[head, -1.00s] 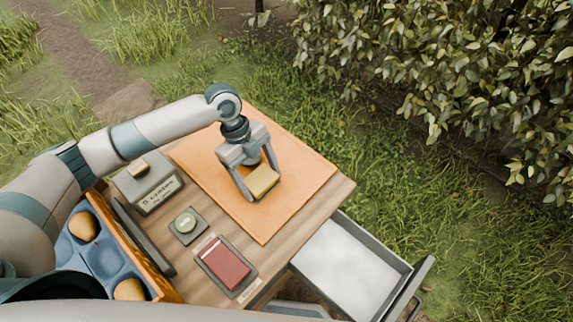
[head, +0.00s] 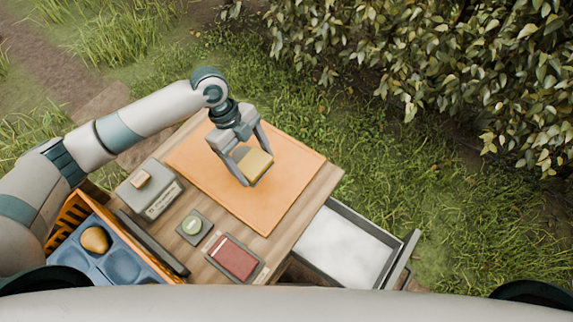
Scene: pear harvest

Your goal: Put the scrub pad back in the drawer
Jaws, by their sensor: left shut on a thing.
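The scrub pad (head: 256,165) is a yellow block with a darker underside. My left gripper (head: 255,170) is shut on it, with a finger on each side, over the orange mat (head: 293,183); how high it is above the mat I cannot tell. The drawer (head: 345,248) is pulled out at the right side of the wooden table and looks empty, with a pale floor and grey walls. My right gripper is not in view.
On the table stand a grey box (head: 150,190) with a small block on top, a round green item (head: 192,226) on a dark square, and a red pad (head: 234,258) in a tray. A blue tray (head: 122,265) in an orange crate holds a pear (head: 95,240). Leafy bushes (head: 450,60) are at the right.

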